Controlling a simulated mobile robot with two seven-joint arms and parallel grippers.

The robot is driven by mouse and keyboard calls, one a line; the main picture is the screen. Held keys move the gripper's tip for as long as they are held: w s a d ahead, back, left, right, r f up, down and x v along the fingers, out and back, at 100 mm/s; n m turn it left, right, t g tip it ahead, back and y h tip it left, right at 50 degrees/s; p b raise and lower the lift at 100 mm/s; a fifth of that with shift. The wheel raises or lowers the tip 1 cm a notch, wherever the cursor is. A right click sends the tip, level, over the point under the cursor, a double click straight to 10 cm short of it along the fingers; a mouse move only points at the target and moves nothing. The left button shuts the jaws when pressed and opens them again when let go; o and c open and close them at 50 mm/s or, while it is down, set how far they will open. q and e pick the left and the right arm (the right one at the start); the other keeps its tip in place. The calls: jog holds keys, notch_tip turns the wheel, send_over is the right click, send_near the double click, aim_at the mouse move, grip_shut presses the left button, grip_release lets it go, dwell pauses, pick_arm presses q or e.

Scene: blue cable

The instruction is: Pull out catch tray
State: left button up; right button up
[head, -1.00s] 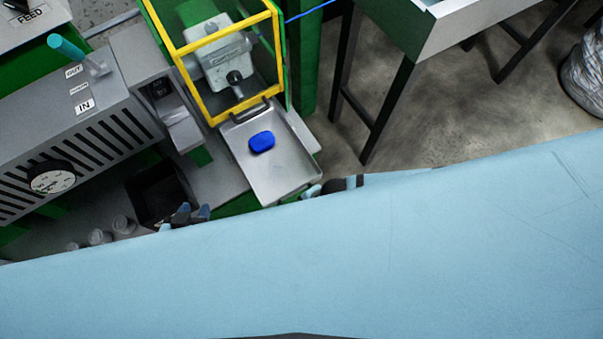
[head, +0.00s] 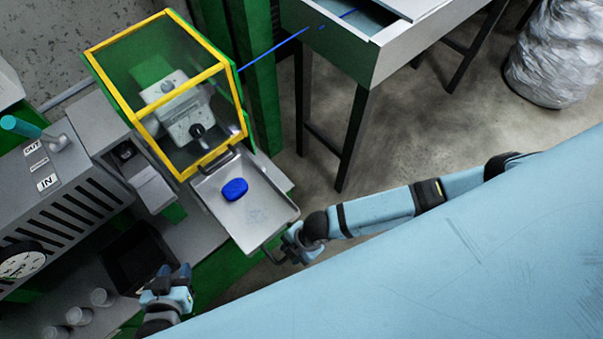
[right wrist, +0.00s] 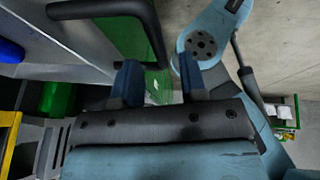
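The catch tray (head: 262,218) is a shallow grey metal pan below the yellow-framed guard, with a blue block (head: 235,189) lying in it. Its dark front handle shows in the right wrist view (right wrist: 150,28). My right gripper (head: 290,246) is at the tray's front right corner, by the handle. In the right wrist view its fingers (right wrist: 160,85) are apart, and the handle's bent end appears in line with the gap; I cannot tell if it touches a finger. My left gripper (head: 172,275) is open and empty near a black bin (head: 138,258), left of the tray.
The yellow-framed guard (head: 160,95) stands behind the tray. A grey machine (head: 70,190) with a lever and dial is at left, with several small cups (head: 80,315) below. A dark-legged table (head: 375,60) and a wrapped bundle (head: 560,60) stand at right. Floor between is clear.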

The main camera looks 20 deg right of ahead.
jog(key=v, duration=1.2)
jog(key=shift+r, duration=0.15)
